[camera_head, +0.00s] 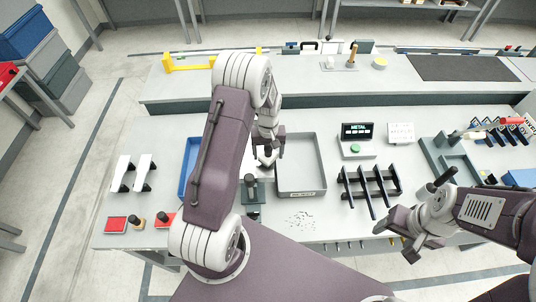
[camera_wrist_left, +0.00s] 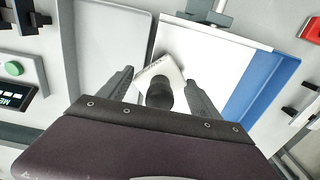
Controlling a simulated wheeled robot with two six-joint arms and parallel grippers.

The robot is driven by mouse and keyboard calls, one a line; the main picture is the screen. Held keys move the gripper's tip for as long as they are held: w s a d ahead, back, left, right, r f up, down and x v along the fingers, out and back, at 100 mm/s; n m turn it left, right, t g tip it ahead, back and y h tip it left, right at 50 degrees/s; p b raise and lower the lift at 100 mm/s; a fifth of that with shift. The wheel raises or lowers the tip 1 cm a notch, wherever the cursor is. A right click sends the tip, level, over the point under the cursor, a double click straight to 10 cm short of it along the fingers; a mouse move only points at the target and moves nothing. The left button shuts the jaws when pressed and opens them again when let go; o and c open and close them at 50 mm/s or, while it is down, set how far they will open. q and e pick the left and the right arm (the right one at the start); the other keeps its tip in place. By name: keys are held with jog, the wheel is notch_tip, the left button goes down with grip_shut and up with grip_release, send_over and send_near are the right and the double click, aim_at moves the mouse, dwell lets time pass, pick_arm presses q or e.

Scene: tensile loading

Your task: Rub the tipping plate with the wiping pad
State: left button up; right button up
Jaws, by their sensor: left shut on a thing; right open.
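My left gripper (camera_wrist_left: 160,88) is shut on the black knob of the wiping pad (camera_wrist_left: 172,69), a small white square block, between its two fingers. The pad is over a white flat panel (camera_wrist_left: 225,65) with a blue border on one side, which seems to be the tipping plate. I cannot tell whether the pad touches it. In the head view the left gripper (camera_head: 267,157) is beside the grey tray, and my arm hides most of the plate. My right gripper (camera_head: 407,240) is open and empty at the front right of the bench.
A grey tray (camera_head: 322,170) stands right of the left gripper, and a dark stand (camera_head: 252,191) is in front. Small scattered bits (camera_head: 300,219) lie near the front edge. A black rack (camera_head: 370,187) and a METAL display (camera_head: 357,131) are further right.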

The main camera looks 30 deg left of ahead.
aim_at(265, 147)
pick_arm(q)
jog(key=r+p, duration=0.1)
jog(key=r, duration=0.1)
jog(key=r+p, duration=0.1)
jog(key=shift+s+a+r, duration=0.2)
jog(key=shift+a+r, duration=0.2)
jog(key=shift+w+d+r+p, duration=0.1)
jog(key=shift+d+r+p, duration=0.05)
jog(key=shift+r+p, duration=0.5)
jog(key=shift+w+d+r+p, duration=0.1)
jog(key=shift+r+p, duration=0.4)
jog(key=shift+r, duration=0.1)
jog(key=shift+s+a, duration=0.1)
jog(key=shift+s, duration=0.05)
